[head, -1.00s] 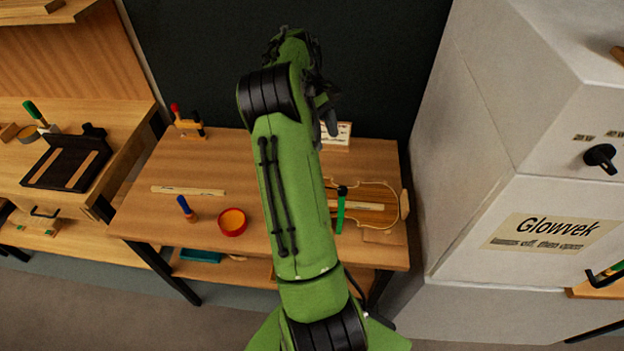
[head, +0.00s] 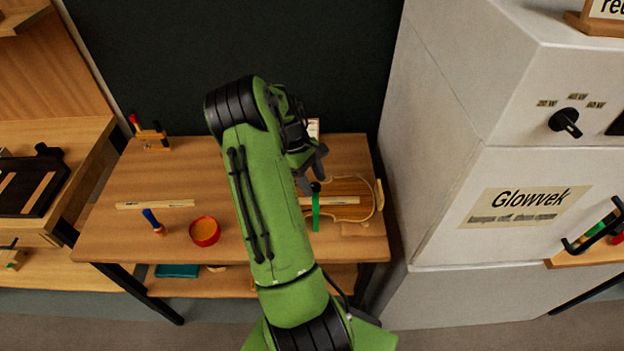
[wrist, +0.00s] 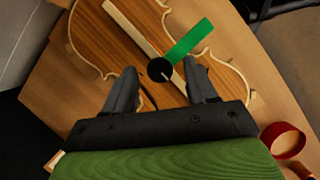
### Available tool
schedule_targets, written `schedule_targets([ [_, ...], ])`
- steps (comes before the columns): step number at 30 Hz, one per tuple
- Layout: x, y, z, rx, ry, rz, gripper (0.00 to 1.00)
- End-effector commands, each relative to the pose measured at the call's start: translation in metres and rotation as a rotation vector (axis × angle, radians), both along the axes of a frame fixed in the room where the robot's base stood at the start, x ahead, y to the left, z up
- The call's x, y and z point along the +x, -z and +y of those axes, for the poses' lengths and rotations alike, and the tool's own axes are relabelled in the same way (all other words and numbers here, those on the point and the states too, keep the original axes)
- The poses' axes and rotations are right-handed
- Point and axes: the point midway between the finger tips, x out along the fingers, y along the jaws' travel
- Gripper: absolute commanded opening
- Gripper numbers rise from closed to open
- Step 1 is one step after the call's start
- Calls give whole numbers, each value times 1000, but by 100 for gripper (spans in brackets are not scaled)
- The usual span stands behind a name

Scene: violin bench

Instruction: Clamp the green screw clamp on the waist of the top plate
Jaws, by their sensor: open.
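The green screw clamp (head: 316,210) is at the narrow middle of the violin top plate (head: 352,189), near its front edge. In the wrist view the clamp's green bar (wrist: 190,41) runs toward the upper right from its round black knob (wrist: 160,69), which faces the camera. The wooden top plate (wrist: 98,38) has a pale rim and a pale strip along it. My gripper (head: 311,170) is open just above the clamp. In the wrist view its fingers (wrist: 161,72) stand on either side of the knob, with gaps visible. The clamp's lower jaw is hidden, so I cannot tell whether it grips the plate.
A small wooden holder (head: 152,138) stands at the back left. A white cabinet (head: 480,210) stands close on the right.

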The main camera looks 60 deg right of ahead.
Motion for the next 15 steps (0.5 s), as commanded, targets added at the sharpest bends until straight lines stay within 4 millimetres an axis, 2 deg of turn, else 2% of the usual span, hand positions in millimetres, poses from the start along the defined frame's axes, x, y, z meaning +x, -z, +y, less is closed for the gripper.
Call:
schedule_targets([
  [2, 0, 0, 0, 0, 0, 0, 57],
  [13, 0, -1, 0, 0, 0, 0, 0],
  [15, 0, -1, 0, 0, 1, 0, 0],
])
